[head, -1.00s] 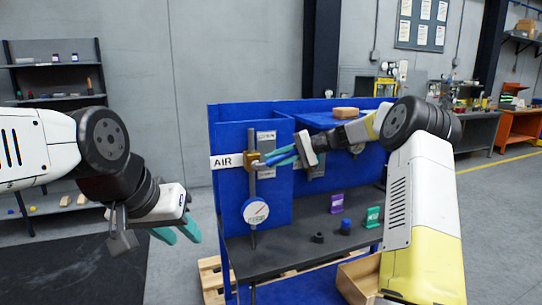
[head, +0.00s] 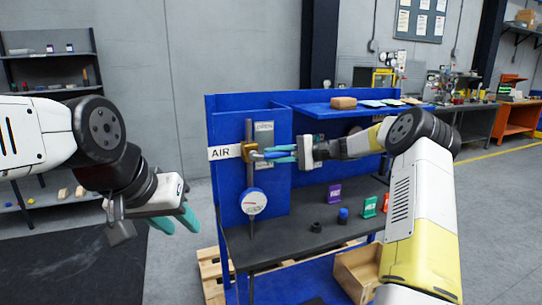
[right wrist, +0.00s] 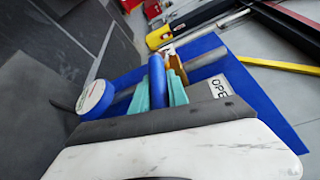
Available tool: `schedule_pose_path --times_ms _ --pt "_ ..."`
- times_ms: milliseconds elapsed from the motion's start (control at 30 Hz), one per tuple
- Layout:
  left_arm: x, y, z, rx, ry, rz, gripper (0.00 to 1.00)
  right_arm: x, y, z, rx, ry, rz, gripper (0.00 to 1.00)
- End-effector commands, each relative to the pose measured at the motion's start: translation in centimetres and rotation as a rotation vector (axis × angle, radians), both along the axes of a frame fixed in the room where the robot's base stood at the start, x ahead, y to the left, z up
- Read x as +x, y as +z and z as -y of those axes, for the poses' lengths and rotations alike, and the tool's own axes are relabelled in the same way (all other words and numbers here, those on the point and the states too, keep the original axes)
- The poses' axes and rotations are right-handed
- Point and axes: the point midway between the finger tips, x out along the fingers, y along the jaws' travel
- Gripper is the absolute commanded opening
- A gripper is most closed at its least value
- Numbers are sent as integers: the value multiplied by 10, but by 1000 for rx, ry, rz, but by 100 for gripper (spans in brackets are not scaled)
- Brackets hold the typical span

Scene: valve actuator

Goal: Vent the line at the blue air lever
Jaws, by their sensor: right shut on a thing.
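The blue air lever (right wrist: 157,82) sits between the teal fingers of my right gripper in the right wrist view. It reaches to the brass valve body (head: 250,152) on the vertical pipe beside the white AIR label (head: 225,153). My right gripper (head: 280,154) is shut on the lever, its fingers pointing left and about level; they hide most of the lever in the head view. A round white gauge (head: 254,201) is on the pipe below the valve. An OPEN plate (head: 264,130) is on the blue panel behind. My left gripper (head: 176,222) is open and empty, left of the bench.
The blue shelf (head: 310,109) above carries a wooden block (head: 343,103). On the dark bench top (head: 285,235) stand a black ring, a blue-topped part (head: 343,215) and purple, green and red tags. A wooden crate (head: 350,270) is below at right.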

Motion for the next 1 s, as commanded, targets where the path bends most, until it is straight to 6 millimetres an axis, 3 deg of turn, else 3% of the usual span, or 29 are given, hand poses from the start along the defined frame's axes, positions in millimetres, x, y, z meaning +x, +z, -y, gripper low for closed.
schedule_pose_path --times_ms 67,100,200,567,1000 --pt "0 0 0 0 0 0 36 0 -2 0 2 0 -6 0" --pt "0 0 0 0 0 0 36 0 -2 0 2 0 -7 26" --pt "0 0 0 0 0 0 36 0 -2 0 1 0 -6 41" --pt "0 0 0 0 0 0 36 0 -1 5 -1 -1 -3 41" --pt "0 0 0 0 0 0 36 -5 4 70 0 -1 -5 41"
